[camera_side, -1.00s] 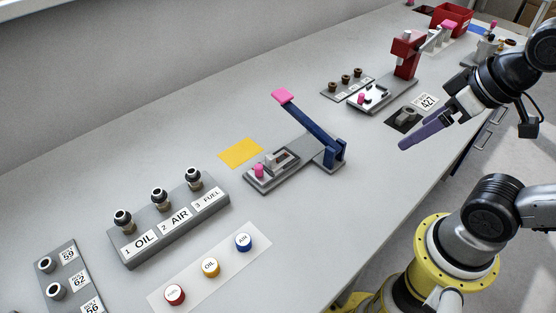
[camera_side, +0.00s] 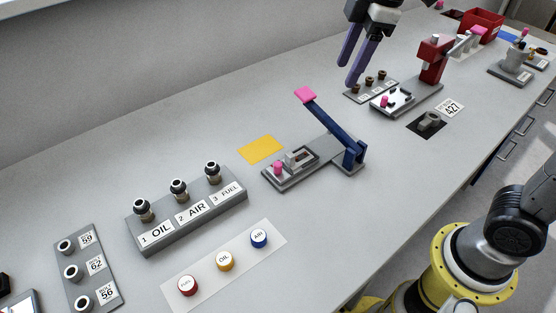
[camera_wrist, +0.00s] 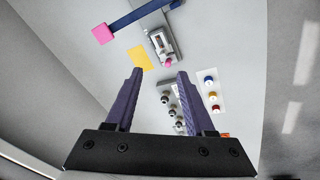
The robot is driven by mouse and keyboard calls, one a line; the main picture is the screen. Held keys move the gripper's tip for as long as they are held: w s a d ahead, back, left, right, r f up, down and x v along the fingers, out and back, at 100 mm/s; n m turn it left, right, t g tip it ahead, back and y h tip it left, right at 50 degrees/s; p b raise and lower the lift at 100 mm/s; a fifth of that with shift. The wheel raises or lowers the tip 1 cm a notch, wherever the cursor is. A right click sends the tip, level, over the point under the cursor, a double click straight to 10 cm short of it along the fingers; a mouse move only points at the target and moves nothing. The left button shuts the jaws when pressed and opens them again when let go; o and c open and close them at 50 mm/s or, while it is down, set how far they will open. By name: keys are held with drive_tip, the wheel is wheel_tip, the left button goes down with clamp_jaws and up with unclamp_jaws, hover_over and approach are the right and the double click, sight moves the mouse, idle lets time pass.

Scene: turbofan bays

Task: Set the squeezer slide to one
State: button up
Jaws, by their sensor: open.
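No label in view says which fixture is the squeezer. A blue-lever fixture (camera_side: 340,150) stands mid-bench, its lever raised with a pink handle (camera_side: 306,95) on top. On its grey base is a slide block with a pink knob (camera_side: 278,168) at the left end. The wrist view shows the same blue lever (camera_wrist: 140,17) and pink knob (camera_wrist: 170,63). A red press (camera_side: 434,58) farther back has a similar base with another pink knob (camera_side: 385,101). Slide marks are too small to read. My gripper (camera_side: 346,73) is open and empty, above the bench, left of the red press.
A strip with several brown pegs (camera_side: 369,85) lies near my fingers. A yellow sheet (camera_side: 261,149) is flat on the bench. In front are a block of OIL, AIR and FUEL fittings (camera_side: 190,215) and a button panel (camera_side: 205,272). A red bin (camera_side: 482,24) stands at the back.

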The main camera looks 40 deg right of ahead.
drive_tip(key=w+a+f+n+g, duration=0.2)
drive_tip(key=w+a+f, duration=0.4)
drive_tip(key=w, duration=0.1)
drive_tip(key=n, duration=0.1)
hover_over(279, 162)
wheel_tip(279, 162, down, 6)
drive_tip(key=shift+g+h, duration=0.3)
drive_tip(key=shift+g, duration=0.1)
drive_tip(key=f, duration=1.2)
drive_tip(key=shift+a+f, duration=0.2)
drive_tip(key=shift+f, duration=0.05)
clamp_jaws()
drive_tip(key=shift+d+r, duration=0.1)
